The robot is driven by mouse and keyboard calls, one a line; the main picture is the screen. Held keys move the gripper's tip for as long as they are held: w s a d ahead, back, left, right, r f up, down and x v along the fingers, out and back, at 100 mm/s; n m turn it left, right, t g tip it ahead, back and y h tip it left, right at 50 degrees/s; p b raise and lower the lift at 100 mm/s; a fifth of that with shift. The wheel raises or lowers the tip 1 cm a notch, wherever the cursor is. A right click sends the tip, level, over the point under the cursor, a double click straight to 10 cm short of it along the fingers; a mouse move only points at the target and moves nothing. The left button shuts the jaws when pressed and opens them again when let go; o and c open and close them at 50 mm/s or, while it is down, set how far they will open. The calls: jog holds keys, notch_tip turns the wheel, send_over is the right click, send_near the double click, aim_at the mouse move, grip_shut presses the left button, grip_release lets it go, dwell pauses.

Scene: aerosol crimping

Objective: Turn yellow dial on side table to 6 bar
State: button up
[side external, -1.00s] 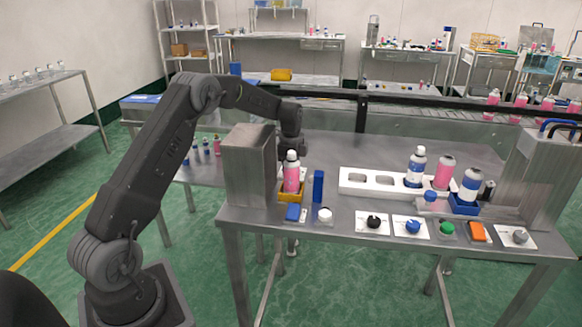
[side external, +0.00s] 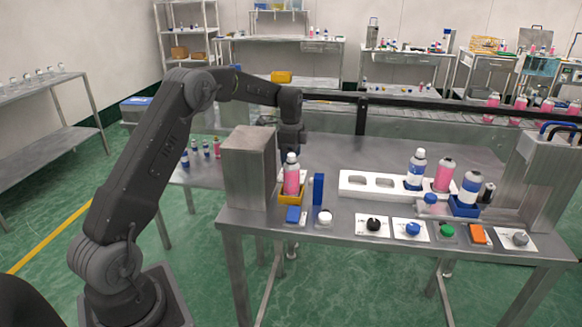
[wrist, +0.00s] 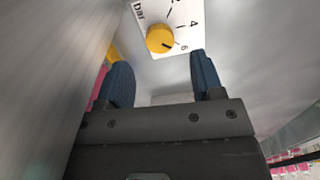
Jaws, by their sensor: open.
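The yellow dial (wrist: 160,39) shows near the top of the wrist view, on a white scale plate (wrist: 190,14) marked 4, 6 and "bar". Its dark pointer mark faces the 6 side. My gripper (wrist: 161,68) is open, with a blue finger on each side and nothing between them. The dial lies beyond the fingertips, between them in the picture; I see no contact.
A pink can (side external: 291,178) in a yellow holder and a blue block (side external: 318,188) stand right of the box. A white rack (side external: 357,183) with cans is further right. Several knobs line the front edge. A grey wall (wrist: 45,90) fills the wrist view's left side.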

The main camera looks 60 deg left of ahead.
notch_tip(320, 180, up, 9)
dwell(0.3)
jog(key=w+d+g+y, duration=0.3)
jog(key=w+d, duration=0.1)
jog(key=d, duration=0.1)
jog(key=x, duration=1.4)
jog(key=shift+a+f, duration=0.25)
jog(key=shift+a, duration=0.2)
jog(key=shift+c, duration=0.2)
